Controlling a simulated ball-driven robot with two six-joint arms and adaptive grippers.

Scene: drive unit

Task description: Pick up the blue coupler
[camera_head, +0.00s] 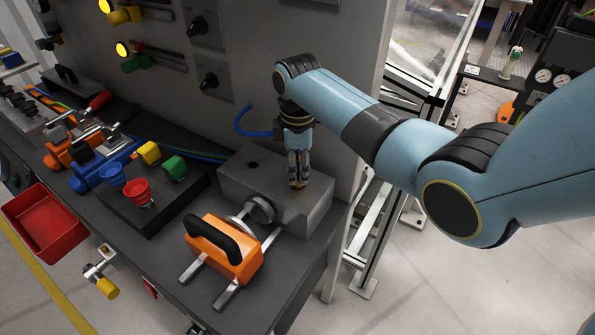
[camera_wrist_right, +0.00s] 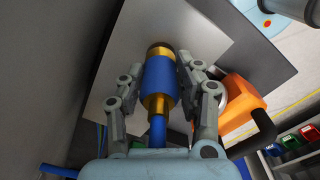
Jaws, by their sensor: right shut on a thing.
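The blue coupler (camera_wrist_right: 160,84) shows in the wrist view as a blue sleeve with brass ends and a blue hose (camera_wrist_right: 158,130) behind it. My right gripper (camera_wrist_right: 163,80) has its fingers on both sides of the sleeve and is shut on it. In the head view my right gripper (camera_head: 298,172) points down over the right part of the grey block (camera_head: 235,181). Only a brass tip (camera_head: 297,186) shows below the fingers there; they hide the rest of the coupler. I cannot tell whether the tip touches the block. My left gripper is not in view.
An orange slide with a black handle (camera_head: 225,249) stands on rails in front of the block. A dark plate with red, yellow and green caps (camera_head: 150,200) lies to the left. A red bin (camera_head: 43,222) is at the far left. The panel wall (camera_head: 290,50) rises close behind.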

